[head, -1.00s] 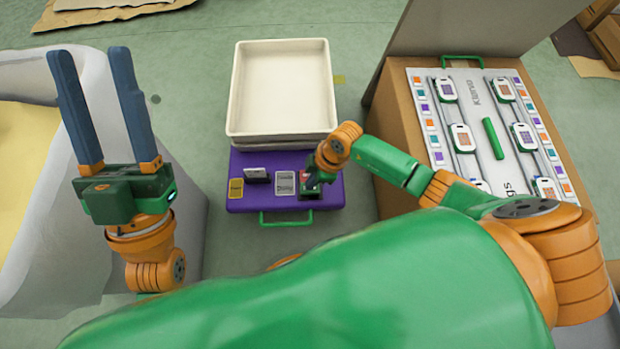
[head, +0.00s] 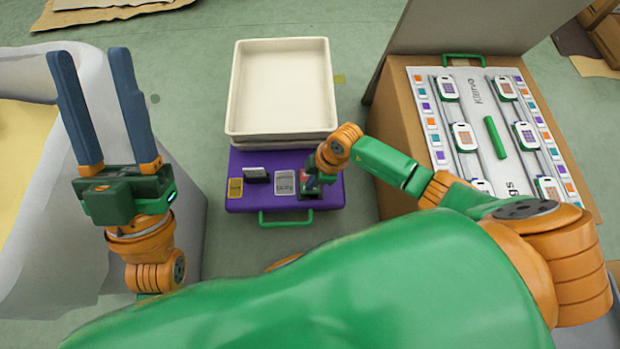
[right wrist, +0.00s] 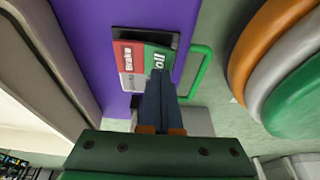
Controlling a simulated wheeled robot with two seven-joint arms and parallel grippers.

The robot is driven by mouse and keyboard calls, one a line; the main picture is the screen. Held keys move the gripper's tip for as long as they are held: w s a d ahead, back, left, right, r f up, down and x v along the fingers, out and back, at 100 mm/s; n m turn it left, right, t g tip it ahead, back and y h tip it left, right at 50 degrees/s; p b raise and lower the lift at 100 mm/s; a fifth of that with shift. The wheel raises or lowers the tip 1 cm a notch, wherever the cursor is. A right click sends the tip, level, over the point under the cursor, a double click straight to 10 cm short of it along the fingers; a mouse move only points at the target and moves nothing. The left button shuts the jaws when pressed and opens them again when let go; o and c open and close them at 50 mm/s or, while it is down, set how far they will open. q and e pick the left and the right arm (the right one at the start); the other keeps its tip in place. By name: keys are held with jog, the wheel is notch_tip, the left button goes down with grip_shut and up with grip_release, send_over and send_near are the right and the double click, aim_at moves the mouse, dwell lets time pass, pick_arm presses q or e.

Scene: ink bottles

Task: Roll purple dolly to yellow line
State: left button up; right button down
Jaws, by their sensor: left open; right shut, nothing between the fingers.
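The purple dolly (head: 235,205) stands on the floor in the middle of the head view, with a green handle (head: 286,222) on its near edge. On its deck is a rocker pedal with a red "Brake" half (right wrist: 128,55) and a green half (right wrist: 157,60), whose label is partly covered. My right gripper (right wrist: 161,88) is shut and empty, its fingertips at the green half; I cannot tell whether they press it. My left gripper (head: 88,52) is open and empty, left of the dolly. A small yellowish mark (head: 339,79) lies on the floor right of the trays.
Stacked cream trays (head: 280,85) sit on the dolly's far part. A cardboard box with a labelled panel (head: 490,120) stands close on the right. A large grey bin (head: 180,215) stands on the left. Green floor is open beyond the trays.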

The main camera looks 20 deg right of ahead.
jog(key=shift+f+b, duration=0.3)
jog(key=shift+f, duration=0.2)
notch_tip(320, 180, up, 7)
jog(key=p, duration=0.8)
